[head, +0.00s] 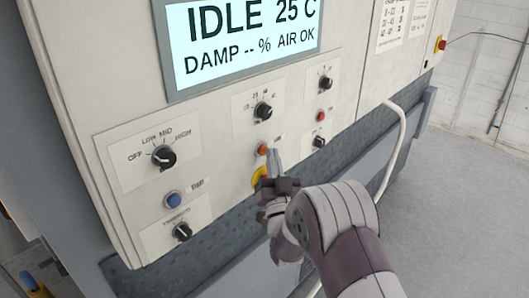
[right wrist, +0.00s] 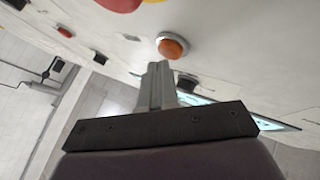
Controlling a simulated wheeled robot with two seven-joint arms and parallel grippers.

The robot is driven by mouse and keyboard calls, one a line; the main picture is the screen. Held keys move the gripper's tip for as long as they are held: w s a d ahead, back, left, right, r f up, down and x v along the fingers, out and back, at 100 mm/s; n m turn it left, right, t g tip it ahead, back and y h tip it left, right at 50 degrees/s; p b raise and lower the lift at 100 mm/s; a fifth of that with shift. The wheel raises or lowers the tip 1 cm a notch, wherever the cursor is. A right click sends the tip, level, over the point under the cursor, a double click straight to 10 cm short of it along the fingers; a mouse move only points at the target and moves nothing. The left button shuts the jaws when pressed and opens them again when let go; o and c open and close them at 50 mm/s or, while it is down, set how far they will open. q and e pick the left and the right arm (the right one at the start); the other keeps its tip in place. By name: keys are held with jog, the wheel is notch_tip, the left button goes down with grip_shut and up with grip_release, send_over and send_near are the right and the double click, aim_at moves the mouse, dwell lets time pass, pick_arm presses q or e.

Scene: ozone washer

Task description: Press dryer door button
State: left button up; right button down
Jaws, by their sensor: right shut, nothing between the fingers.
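A small round orange button (head: 262,149) sits on the machine's sloping front panel, below the middle dial. Its label is partly hidden by my gripper and too small to read. My right gripper (head: 273,157) is shut and empty, its fingertips just right of the button in the head view. In the right wrist view the orange button (right wrist: 172,47) with its pale rim lies just beyond the closed fingertips (right wrist: 158,66). I cannot tell whether they touch it. My left gripper is not in view.
A yellow-based control (head: 258,178) sits just below, partly behind my gripper. A blue button (head: 173,200), a red button (head: 321,115) and several black dials, one a LOW-MID-HIGH dial (head: 164,156), surround it. The display (head: 245,40) reads IDLE 25 C. A white hose (head: 396,150) hangs at right.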

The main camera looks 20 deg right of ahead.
jog(key=shift+w+a+b, duration=0.2)
jog(key=shift+w+b, duration=0.2)
dwell(0.7)
dwell(0.3)
jog(key=shift+s+d, duration=0.35)
jog(key=shift+s, duration=0.5)
jog(key=s, duration=0.1)
jog(key=s+d, duration=0.1)
jog(key=s, duration=0.1)
jog(key=s+d, duration=0.1)
jog(key=shift+s, duration=0.3)
jog(key=shift+w+f, duration=0.1)
dwell(0.4)
